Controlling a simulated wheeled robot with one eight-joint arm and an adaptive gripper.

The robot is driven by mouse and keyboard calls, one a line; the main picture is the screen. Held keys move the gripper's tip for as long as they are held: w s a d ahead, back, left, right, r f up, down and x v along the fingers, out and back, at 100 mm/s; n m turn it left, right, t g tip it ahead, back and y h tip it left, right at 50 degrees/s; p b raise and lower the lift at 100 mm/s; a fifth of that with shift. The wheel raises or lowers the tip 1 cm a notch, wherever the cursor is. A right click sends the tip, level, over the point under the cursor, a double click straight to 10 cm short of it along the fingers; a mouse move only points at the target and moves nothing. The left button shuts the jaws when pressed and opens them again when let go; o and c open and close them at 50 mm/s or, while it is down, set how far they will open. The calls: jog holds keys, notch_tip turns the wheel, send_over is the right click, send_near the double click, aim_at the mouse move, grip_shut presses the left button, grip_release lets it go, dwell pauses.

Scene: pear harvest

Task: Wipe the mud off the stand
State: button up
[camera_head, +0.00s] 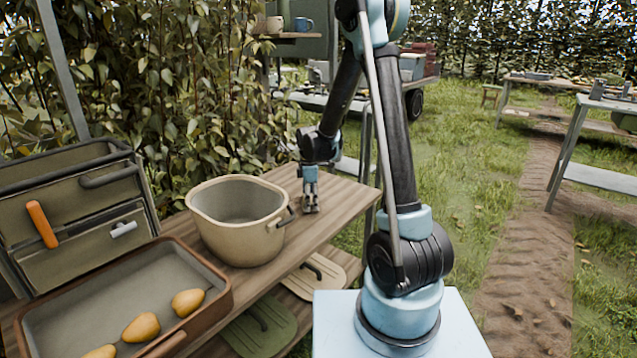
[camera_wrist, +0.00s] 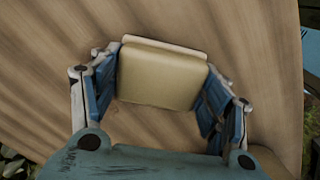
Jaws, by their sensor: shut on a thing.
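The stand (camera_head: 335,203) is a wooden table with a planked brown top; its top also fills most of the wrist view (camera_wrist: 230,30). My gripper (camera_head: 311,207) points down at the far part of the top, right of the beige pot. In the wrist view my gripper (camera_wrist: 158,88) is shut on a beige sponge-like block (camera_wrist: 160,78), with one finger on each side. The block is at or close above the wood; I cannot tell whether it touches. I make out no clear mud patch on the visible wood, and the area under the block is hidden.
The beige pot (camera_head: 243,245) stands left of my gripper. A brown-rimmed tray (camera_head: 75,290) with pears (camera_head: 140,327) is at the front left, beside a grey-green organizer (camera_head: 75,195). Lids (camera_head: 262,332) lie on the lower shelf. Leafy plants border the back; grass lies right.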

jog(key=shift+s+d, duration=0.2)
jog(key=shift+d, duration=0.15)
jog(key=shift+s+d+r, duration=0.15)
jog(key=shift+r, duration=3.7)
